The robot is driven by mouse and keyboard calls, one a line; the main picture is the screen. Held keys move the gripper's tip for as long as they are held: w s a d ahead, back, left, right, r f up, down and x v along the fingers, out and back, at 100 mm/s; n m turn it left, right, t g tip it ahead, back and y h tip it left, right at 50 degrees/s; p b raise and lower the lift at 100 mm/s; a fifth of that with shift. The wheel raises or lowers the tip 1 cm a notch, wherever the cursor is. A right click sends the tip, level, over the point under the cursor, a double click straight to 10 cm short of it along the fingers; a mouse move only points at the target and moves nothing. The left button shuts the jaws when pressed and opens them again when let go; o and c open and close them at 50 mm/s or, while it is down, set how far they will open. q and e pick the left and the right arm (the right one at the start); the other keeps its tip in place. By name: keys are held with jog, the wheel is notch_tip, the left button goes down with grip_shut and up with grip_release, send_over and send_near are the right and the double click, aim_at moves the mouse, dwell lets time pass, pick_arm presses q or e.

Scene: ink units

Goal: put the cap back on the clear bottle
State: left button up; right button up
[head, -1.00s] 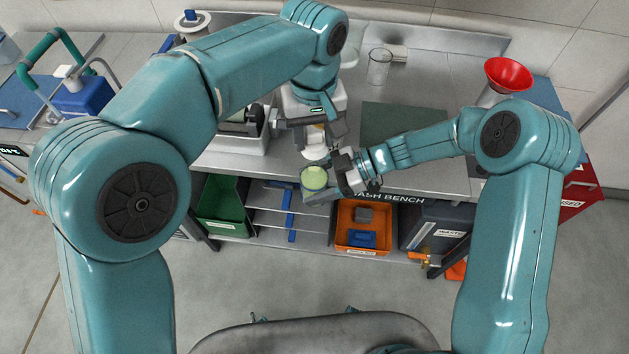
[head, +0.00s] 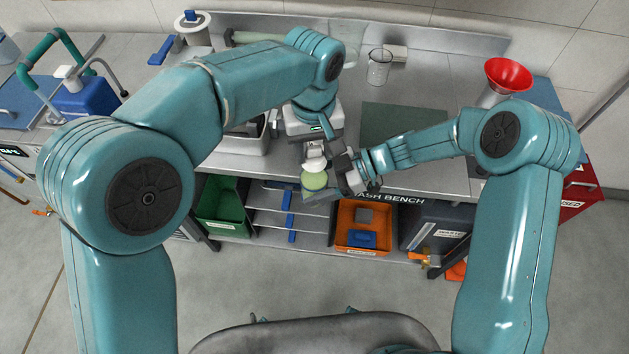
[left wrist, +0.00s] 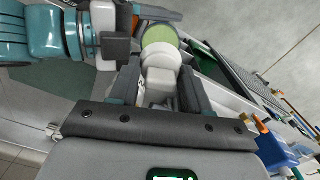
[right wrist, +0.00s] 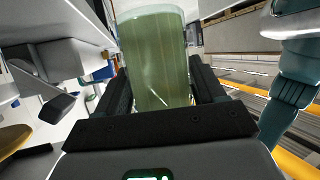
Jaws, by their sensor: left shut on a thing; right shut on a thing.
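The clear bottle (head: 314,182) holds green liquid and is held above the bench's front edge. My right gripper (head: 330,184) is shut on it from the right. In the right wrist view the bottle (right wrist: 155,60) stands between the fingers, liquid showing through its wall. My left gripper (head: 314,154) is shut on a white cap (head: 315,165), just behind and close to the bottle's top. In the left wrist view the cap (left wrist: 160,57) sits beyond the fingertips and overlaps the green of the bottle (left wrist: 160,37). I cannot tell whether they touch.
A dark green mat (head: 400,124) lies on the bench, with a glass beaker (head: 379,66) behind it. A red funnel (head: 508,75) stands at the right. Below the front edge are a green bin (head: 222,205) and an orange bin (head: 350,232).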

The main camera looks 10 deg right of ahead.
pick_arm(q)
jog(key=shift+s+r, duration=0.1)
jog(key=shift+r, duration=0.15)
jog(key=shift+f, duration=0.1)
jog(key=shift+f, duration=0.85)
jog(key=shift+f, duration=0.55)
jog(key=o, duration=1.1)
jog(key=shift+c, duration=0.2)
notch_tip(320, 180, up, 12)
